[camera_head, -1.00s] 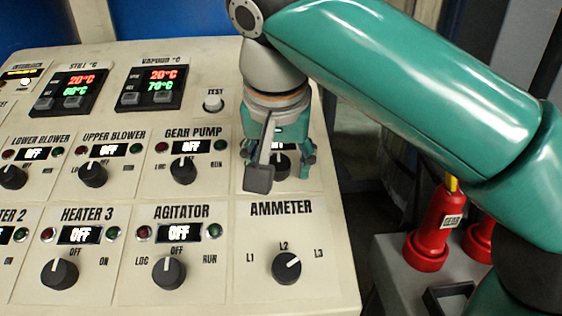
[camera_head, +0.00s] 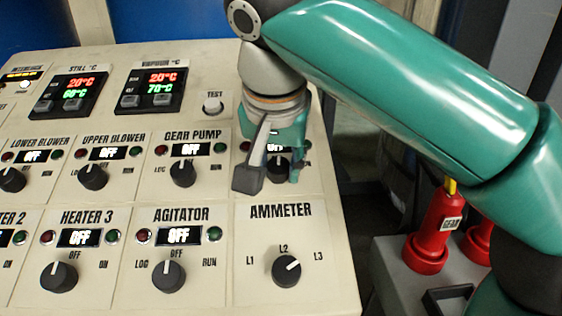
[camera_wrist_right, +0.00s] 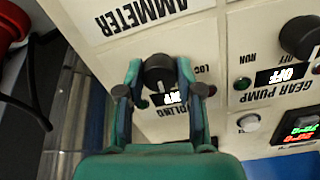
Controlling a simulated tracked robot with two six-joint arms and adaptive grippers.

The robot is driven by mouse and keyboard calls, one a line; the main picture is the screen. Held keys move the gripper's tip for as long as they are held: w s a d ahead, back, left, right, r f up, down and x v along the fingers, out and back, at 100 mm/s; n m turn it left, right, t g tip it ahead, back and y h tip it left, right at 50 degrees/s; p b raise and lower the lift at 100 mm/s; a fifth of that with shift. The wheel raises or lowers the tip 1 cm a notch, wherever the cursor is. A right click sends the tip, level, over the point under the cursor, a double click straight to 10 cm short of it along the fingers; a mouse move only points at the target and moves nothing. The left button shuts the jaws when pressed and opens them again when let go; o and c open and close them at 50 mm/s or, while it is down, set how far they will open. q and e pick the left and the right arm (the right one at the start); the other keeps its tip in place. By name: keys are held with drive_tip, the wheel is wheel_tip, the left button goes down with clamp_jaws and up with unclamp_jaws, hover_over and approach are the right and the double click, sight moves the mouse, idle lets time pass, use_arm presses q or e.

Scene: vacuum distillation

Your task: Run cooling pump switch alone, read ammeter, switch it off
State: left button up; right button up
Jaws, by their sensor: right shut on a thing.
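My right gripper (camera_head: 274,170) is over the panel section above the AMMETER label (camera_head: 281,211) and hides most of it in the head view. In the right wrist view the gripper (camera_wrist_right: 159,75) is shut on the black cooling pump knob (camera_wrist_right: 159,68), with a finger on each side. The cooling pump display (camera_wrist_right: 174,97) is lit but partly covered, so I cannot tell what it reads. The ammeter selector knob (camera_head: 286,270) has its white mark toward the upper right, between L2 and L3. No ammeter reading shows. My left gripper is not in view.
The gear pump knob (camera_head: 183,173) and agitator knob (camera_head: 168,275) stand to the left, their displays reading OFF. The TEST button (camera_head: 213,105) is close by. Red cylinders (camera_head: 430,235) stand on a grey box at right.

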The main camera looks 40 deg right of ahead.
drive_tip(key=m, duration=0.5)
drive_tip(key=shift+m, duration=0.4)
drive_tip(key=m, duration=0.5)
drive_tip(key=shift+f, duration=0.1)
drive_tip(key=o, duration=1.2)
drive_tip(key=shift+s+d, duration=0.1)
drive_tip(key=shift+s, duration=0.05)
drive_tip(key=shift+c, duration=0.2)
drive_tip(key=shift+r, duration=0.2)
